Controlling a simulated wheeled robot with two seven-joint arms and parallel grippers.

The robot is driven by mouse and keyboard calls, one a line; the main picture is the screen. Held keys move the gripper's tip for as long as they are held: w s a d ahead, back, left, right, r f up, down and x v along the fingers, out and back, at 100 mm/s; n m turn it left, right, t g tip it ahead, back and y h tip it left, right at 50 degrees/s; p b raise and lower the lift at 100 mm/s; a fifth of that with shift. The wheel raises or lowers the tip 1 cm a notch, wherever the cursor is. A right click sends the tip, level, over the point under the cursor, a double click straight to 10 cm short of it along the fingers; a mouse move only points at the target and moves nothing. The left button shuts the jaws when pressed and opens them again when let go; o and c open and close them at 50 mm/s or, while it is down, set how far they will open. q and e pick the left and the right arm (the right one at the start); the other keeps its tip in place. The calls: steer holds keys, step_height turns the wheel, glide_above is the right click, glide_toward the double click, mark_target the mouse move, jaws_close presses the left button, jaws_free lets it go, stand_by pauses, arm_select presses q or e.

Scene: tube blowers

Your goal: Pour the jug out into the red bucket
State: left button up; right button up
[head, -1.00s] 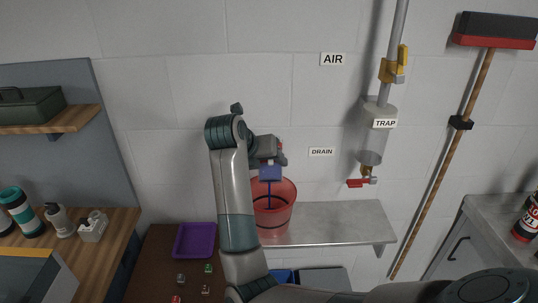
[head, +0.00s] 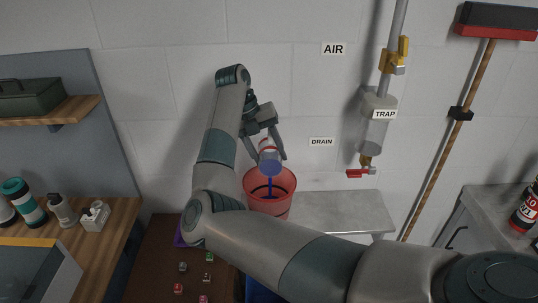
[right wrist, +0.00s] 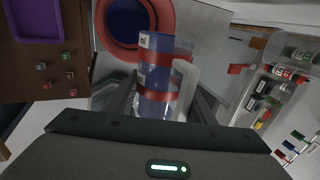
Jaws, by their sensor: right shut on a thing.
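My right gripper (head: 269,144) is shut on the jug (head: 270,158) and holds it tipped above the red bucket (head: 284,207). The jug is clear with red bands, a white handle and blue liquid inside; it shows large in the right wrist view (right wrist: 157,88). A blue stream runs from the jug's mouth down into the bucket. The bucket stands on the grey metal shelf; blue liquid shows inside it in the right wrist view (right wrist: 167,20). My left gripper is not in view.
The metal shelf (head: 340,212) is bare to the right of the bucket. A clear trap cylinder (head: 376,128) with a red-handled drain valve (head: 360,173) hangs on the wall to the right. A purple tray (right wrist: 35,18) and several small buttons lie on the brown board at left.

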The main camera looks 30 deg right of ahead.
steer(key=shift+w+d+r+g+y, duration=0.1)
steer(key=shift+w+r+g+y, duration=0.25)
steer(key=shift+r+g, duration=0.15)
steer(key=shift+w+d+r+n+g+y, duration=0.3)
steer(key=shift+g+y, duration=0.15)
steer(key=shift+g, duration=0.15)
steer(key=shift+t+h+b, duration=0.4)
steer(key=shift+t+b, duration=0.1)
steer(key=shift+b, duration=0.4)
steer(key=t+b, duration=0.1)
steer(key=b, duration=0.2)
steer(key=m+t+h+b, duration=0.1)
steer(key=b, duration=0.2)
steer(key=shift+r+t+h, duration=0.3)
steer(key=shift+r, duration=0.1)
steer(key=shift+r+b, duration=0.2)
steer(key=shift+b, duration=0.3)
steer(key=shift+r+t, duration=0.2)
steer(key=shift+t, duration=0.1)
